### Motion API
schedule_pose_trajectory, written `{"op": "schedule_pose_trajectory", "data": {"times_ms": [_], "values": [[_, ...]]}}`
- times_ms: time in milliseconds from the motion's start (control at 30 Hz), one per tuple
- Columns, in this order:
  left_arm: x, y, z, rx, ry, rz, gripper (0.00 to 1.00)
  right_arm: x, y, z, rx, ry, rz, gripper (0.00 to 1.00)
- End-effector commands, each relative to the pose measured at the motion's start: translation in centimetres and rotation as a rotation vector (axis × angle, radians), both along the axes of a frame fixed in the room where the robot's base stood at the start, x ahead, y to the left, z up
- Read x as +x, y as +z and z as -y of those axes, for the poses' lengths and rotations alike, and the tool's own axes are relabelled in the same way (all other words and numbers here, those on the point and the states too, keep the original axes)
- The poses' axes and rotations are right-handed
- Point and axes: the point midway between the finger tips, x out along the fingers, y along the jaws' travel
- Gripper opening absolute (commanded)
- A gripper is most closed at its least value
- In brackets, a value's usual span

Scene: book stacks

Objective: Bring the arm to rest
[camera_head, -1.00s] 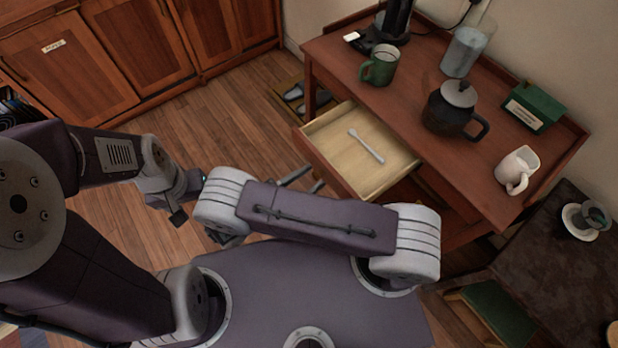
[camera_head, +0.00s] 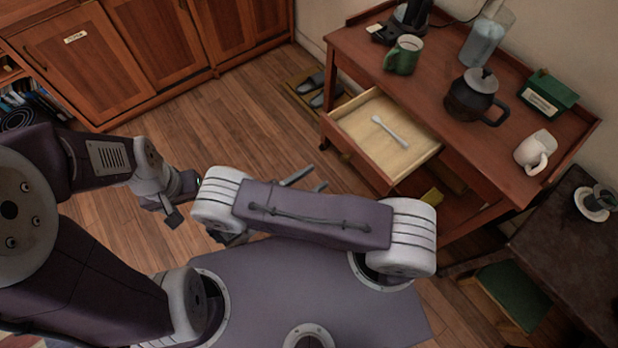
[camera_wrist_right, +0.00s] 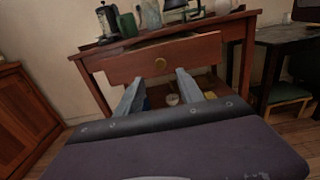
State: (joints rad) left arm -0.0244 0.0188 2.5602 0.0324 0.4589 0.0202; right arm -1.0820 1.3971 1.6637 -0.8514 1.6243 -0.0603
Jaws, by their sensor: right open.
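My right gripper (camera_head: 306,182) shows in the head view beyond its folded purple arm link (camera_head: 315,214), with its fingers apart toward the table. In the right wrist view my right gripper (camera_wrist_right: 158,90) is open and empty, its two fingers spread before the table's drawer front (camera_wrist_right: 165,60). It appears apart from the drawer. My left gripper (camera_head: 176,205) is at the left end of the head view, above the floor; its finger gap is too unclear to read.
A wooden table (camera_head: 440,65) has an open drawer (camera_head: 352,115) with a white spoon-like utensil (camera_head: 390,132) inside. On top stand a green mug (camera_head: 403,56), dark teapot (camera_head: 474,97) and white mug (camera_head: 537,152). A green stool (camera_head: 512,292) is at lower right. Wooden floor (camera_head: 215,120) is free.

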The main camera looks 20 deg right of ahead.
Motion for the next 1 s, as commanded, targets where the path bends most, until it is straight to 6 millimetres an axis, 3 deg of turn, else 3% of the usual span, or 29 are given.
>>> {"op": "schedule_pose_trajectory", "data": {"times_ms": [367,467,533,733,867,1000], "values": [[0.0,0.0,0.0,0.0,0.0,0.0,0.77,0.0,0.0,0.0,0.0,-0.003,0.0,0.44],[0.0,0.0,0.0,0.0,0.0,0.0,0.77,-1.1,0.4,1.4,0.012,-0.083,0.013,0.44],[0.0,0.1,0.0,0.0,0.0,0.0,0.77,-3.2,1.1,3.5,0.038,-0.229,0.044,0.44],[0.0,0.0,0.0,0.0,0.0,0.0,0.77,-5.5,1.8,5.8,0.489,-0.674,0.112,0.44],[0.0,0.0,0.0,0.0,0.0,0.0,0.77,-6.5,2.6,5.5,0.822,-0.969,0.27,0.44],[0.0,0.0,0.0,0.0,0.0,0.0,0.77,-5.8,3.8,4.9,1.13,-1.202,0.508,0.44]]}}
